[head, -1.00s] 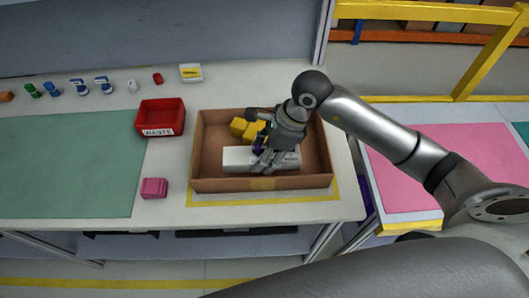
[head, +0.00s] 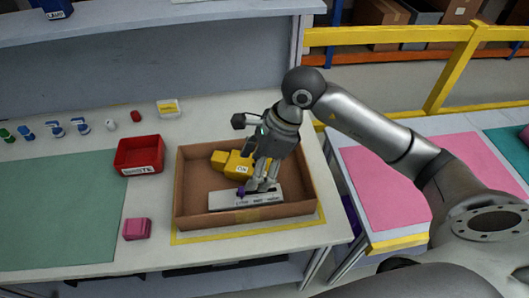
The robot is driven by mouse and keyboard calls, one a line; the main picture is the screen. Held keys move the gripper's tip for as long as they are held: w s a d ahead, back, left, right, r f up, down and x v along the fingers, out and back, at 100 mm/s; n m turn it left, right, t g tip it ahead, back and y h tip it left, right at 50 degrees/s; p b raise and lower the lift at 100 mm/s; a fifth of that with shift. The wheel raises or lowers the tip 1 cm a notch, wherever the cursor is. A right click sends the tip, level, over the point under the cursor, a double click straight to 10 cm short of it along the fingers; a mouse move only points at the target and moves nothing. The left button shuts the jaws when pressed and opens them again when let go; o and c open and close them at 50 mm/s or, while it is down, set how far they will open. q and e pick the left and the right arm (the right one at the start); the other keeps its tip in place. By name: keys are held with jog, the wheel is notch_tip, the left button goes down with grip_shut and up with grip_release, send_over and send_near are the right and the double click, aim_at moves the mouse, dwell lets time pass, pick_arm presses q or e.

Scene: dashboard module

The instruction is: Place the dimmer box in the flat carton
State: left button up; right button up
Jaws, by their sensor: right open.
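The dimmer box, a long white-grey box (head: 228,201) with a purple knob and small lettering along its front, lies inside the flat brown carton (head: 193,212), near its front wall. My right gripper (head: 262,186) is open and points down at the middle of the box from behind. Its fingers hide part of the box's back edge, and I cannot tell if they touch it. A yellow block-shaped device (head: 229,163) with an "ON" label lies behind the box in the carton, partly covered by the gripper. My left gripper is not in view.
A red waste bin (head: 138,155) stands left of the carton, and a pink block (head: 136,229) sits in front of the bin. A green mat (head: 60,210) covers the left of the table. Several small parts stand behind it. A yellow rail (head: 400,36) runs behind at the right.

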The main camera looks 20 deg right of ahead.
jog(key=b+v, duration=0.1)
jog(key=v, duration=0.5)
